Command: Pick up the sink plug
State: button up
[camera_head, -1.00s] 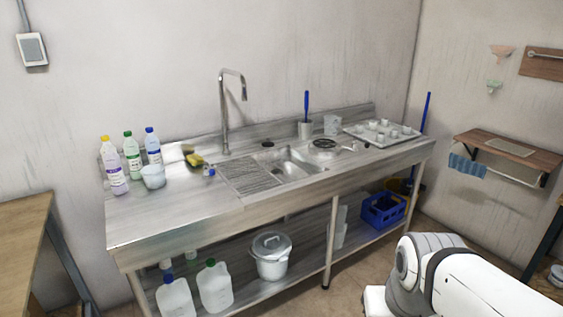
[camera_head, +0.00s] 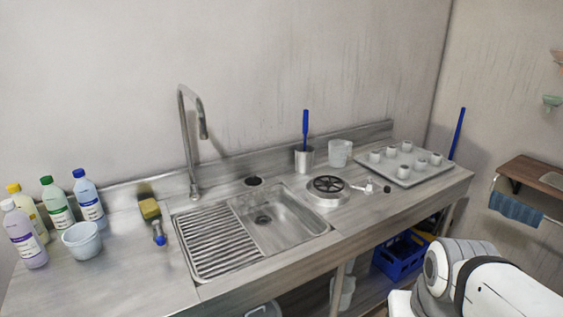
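I cannot be sure which thing is the sink plug. A small dark piece (camera_head: 387,189) lies on the counter to the right of the sink, beside a small white item (camera_head: 368,187). A dark round shape (camera_head: 254,181) sits on the counter behind the sink basin; I cannot tell if it is a plug or a hole. The steel sink (camera_head: 285,222) has an empty basin with a dark drain (camera_head: 262,220) at its bottom. My white arm shows at the lower right, but my gripper is out of view.
A round metal piece with a black spoked top (camera_head: 327,186) stands right of the basin. Further right is a tray of cups (camera_head: 405,179). A tall faucet (camera_head: 188,140) rises behind the sink. Bottles (camera_head: 88,199) and a white tub (camera_head: 82,241) stand at left.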

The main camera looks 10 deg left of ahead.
aim_at(252, 181)
jog(key=u, duration=0.35)
jog(key=i, duration=1.2)
jog(key=u, duration=0.55)
jog(key=k, duration=0.9)
jog(key=u, duration=0.2)
jog(key=i, duration=0.9)
jog(key=z, duration=0.1)
